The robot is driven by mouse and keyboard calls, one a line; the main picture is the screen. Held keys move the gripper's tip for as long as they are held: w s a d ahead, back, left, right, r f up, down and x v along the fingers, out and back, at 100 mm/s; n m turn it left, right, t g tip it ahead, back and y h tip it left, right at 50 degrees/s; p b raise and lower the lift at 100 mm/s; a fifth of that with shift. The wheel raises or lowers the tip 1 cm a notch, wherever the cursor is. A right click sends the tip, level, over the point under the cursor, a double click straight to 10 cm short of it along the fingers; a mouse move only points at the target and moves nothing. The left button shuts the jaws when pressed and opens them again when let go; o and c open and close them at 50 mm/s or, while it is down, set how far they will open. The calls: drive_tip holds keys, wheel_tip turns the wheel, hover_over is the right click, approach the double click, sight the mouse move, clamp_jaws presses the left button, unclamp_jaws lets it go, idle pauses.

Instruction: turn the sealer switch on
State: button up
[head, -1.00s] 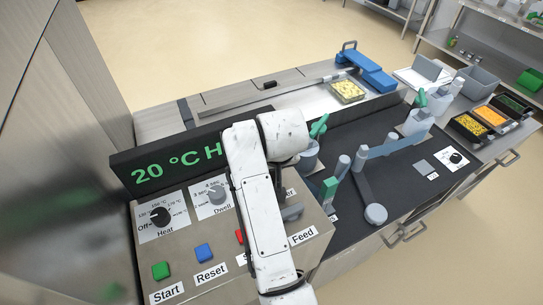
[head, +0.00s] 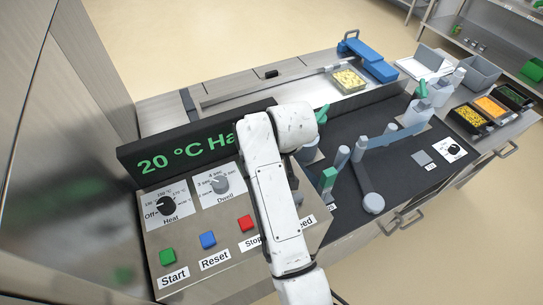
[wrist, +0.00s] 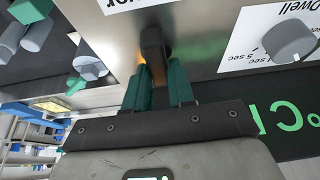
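The sealer switch (wrist: 153,42) is a dark upright lever on the steel control panel (wrist: 195,30). It shows in the wrist view, with a small orange glow beside its base. My gripper (wrist: 160,75) has two teal fingers, one on each side of the lever, and the lever fills the narrow gap between them. In the head view my white arm hides the switch and the fingers. The sealer's display (head: 185,155) reads 20 °C, with the following text cut off by my arm.
The panel carries the Heat knob (head: 171,200), the Dwell knob (head: 220,184), a green Start button (head: 167,257), a blue Reset button (head: 208,240) and a red Stop button (head: 246,223). A dark worktop with grey levers lies right of my arm. A steel wall stands at left.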

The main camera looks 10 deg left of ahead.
drive_tip(key=o, duration=0.4)
drive_tip(key=shift+r, duration=0.1)
drive_tip(key=b+v, duration=0.1)
drive_tip(key=v, duration=0.9)
drive_tip(key=shift+r, duration=0.25)
drive_tip(key=shift+s, duration=0.1)
